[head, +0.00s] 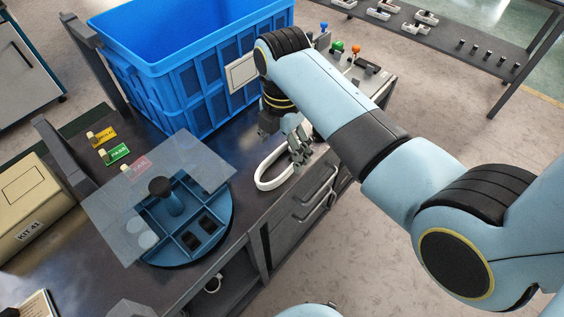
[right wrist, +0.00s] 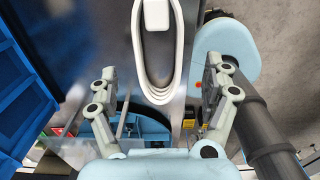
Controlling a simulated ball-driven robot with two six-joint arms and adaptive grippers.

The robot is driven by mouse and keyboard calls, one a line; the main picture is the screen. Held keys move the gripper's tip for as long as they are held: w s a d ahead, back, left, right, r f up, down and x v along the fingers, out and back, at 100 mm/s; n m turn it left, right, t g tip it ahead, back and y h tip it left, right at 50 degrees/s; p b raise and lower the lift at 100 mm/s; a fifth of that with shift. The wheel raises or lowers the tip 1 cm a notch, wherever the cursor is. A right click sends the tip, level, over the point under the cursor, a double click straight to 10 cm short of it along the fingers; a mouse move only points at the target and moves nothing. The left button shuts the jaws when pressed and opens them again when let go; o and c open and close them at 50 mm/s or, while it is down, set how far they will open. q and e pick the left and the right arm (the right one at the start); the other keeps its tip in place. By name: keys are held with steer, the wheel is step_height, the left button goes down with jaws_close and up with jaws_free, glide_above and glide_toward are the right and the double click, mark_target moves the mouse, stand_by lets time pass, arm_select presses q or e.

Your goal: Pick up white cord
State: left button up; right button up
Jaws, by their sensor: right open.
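The white cord (head: 264,182) lies as a narrow loop near the front edge of the dark workbench, right of the round blue tray. In the right wrist view the cord (right wrist: 142,70) is a long loop at the top centre, with a white block inside its upper end. My right gripper (head: 300,153) is at the cord's far end in the head view and hides part of it. In the right wrist view the gripper (right wrist: 158,95) is open, its fingers apart on either side of the loop's lower end. My left gripper is not in view.
A large blue crate (head: 205,75) stands behind the cord. A round blue divided tray (head: 222,222) under a clear sheet (head: 110,204) is to the left. A beige kit box (head: 27,207) is at far left. Small coloured knobs (head: 338,46) stand behind my right arm.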

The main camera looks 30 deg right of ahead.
mark_target(282, 159)
step_height(282, 159, down, 4)
steer(key=shift+w+r, duration=0.1)
steer(key=shift+r, duration=0.05)
steer(key=shift+c, duration=0.3)
steer(key=c, duration=1.3)
steer(key=shift+r, duration=0.15)
